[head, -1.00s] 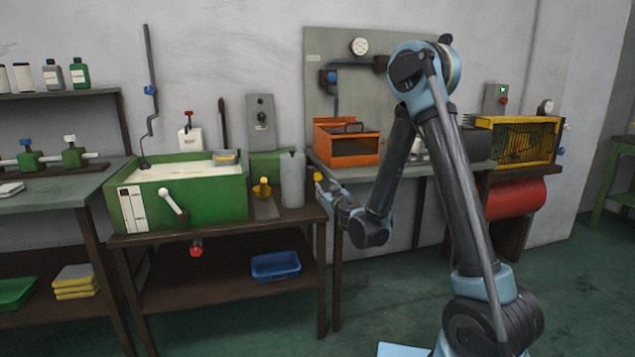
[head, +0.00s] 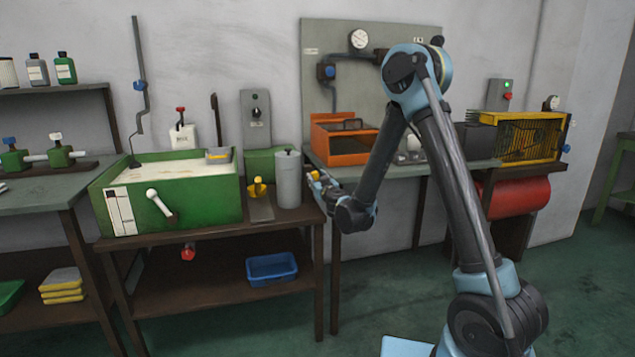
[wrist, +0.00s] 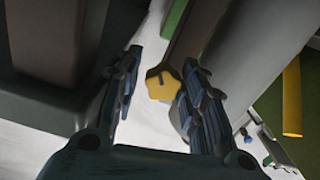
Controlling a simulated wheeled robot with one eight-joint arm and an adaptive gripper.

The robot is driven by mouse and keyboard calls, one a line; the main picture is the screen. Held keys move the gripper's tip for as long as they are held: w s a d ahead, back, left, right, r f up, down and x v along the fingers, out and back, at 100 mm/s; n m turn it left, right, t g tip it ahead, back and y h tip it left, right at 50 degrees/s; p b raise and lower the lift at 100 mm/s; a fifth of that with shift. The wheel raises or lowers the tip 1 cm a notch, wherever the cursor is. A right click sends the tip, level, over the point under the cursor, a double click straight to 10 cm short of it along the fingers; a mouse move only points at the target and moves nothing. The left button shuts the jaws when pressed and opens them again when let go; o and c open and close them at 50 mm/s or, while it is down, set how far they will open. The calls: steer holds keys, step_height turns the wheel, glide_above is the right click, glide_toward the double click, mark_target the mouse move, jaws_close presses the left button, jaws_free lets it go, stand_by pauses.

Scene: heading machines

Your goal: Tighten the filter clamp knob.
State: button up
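A yellow star-shaped knob (wrist: 162,83) with a dark slot mark shows between my two fingers in the wrist view. In the head view a small yellow part (head: 315,175) shows at my gripper's tip, just right of the grey cylinder (head: 288,180); it looks like the same knob. My gripper (wrist: 162,65) is open. The right finger is close to the knob's edge, and a gap shows at the left finger. I cannot tell whether either touches. My gripper (head: 325,182) is small in the head view, at the right end of the bench.
The bench (head: 225,238) carries a green tank (head: 200,210) with a white lever and another yellow knob (head: 257,188) on a plate. An orange box (head: 345,145) stands on the table to the right. A blue bin (head: 272,267) is on the lower shelf.

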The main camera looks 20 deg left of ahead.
steer(key=shift+s+a, duration=0.1)
steer(key=shift+a, duration=0.05)
steer(key=c, duration=0.8)
